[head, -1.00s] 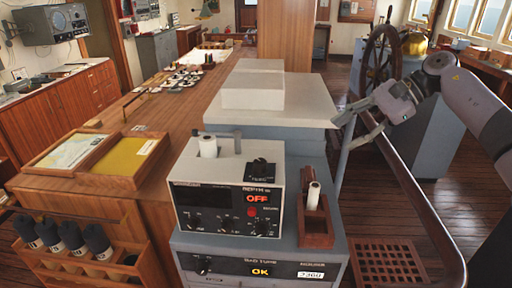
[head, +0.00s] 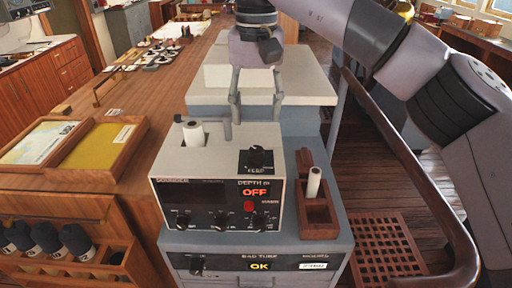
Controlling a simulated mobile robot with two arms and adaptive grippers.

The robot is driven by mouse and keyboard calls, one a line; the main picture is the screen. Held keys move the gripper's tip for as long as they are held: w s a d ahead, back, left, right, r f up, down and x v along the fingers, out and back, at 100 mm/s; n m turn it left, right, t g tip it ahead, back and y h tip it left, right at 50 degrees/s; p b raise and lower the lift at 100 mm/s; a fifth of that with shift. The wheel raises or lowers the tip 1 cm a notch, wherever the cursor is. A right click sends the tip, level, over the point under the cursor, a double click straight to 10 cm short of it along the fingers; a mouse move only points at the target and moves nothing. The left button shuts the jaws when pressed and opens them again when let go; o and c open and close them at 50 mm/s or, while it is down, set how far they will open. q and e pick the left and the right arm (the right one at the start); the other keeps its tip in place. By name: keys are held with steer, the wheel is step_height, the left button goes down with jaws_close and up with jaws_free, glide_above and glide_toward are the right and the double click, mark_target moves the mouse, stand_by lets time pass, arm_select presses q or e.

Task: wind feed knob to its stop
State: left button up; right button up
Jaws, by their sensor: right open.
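A grey-white recorder box (head: 168,188) stands on a grey cabinet, with a dark display and a lit red-orange "OFF". A black knob (head: 256,157) sits on a dark plate on its top right; its small label is hard to read, perhaps the feed knob. A white paper roll (head: 194,133) stands in a slot at the top left. My right gripper (head: 256,119) points down, open and empty, its fingers apart above the back edge of the box, beyond the knob in the picture and not visibly touching it. My left gripper is out of view.
A wooden holder (head: 318,214) with a white roll stands right of the box. More small black knobs (head: 222,221) line the box front. The lower panel (head: 225,264) shows "OK". A pale raised block (head: 310,88) lies behind, and a curved rail (head: 410,165) runs at right.

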mark_target(256, 149)
step_height(256, 149, down, 6)
steer(key=shift+r+p, duration=0.2)
steer(key=shift+p, duration=0.25)
step_height(256, 149, down, 3)
steer(key=shift+p, duration=0.3)
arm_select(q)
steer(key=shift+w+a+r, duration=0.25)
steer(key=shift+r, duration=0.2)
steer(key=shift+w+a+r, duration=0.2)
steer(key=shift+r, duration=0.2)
arm_select(e)
steer(key=shift+f, duration=0.3)
steer(key=shift+c, duration=0.4)
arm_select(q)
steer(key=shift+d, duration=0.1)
arm_select(e)
jaws_close()
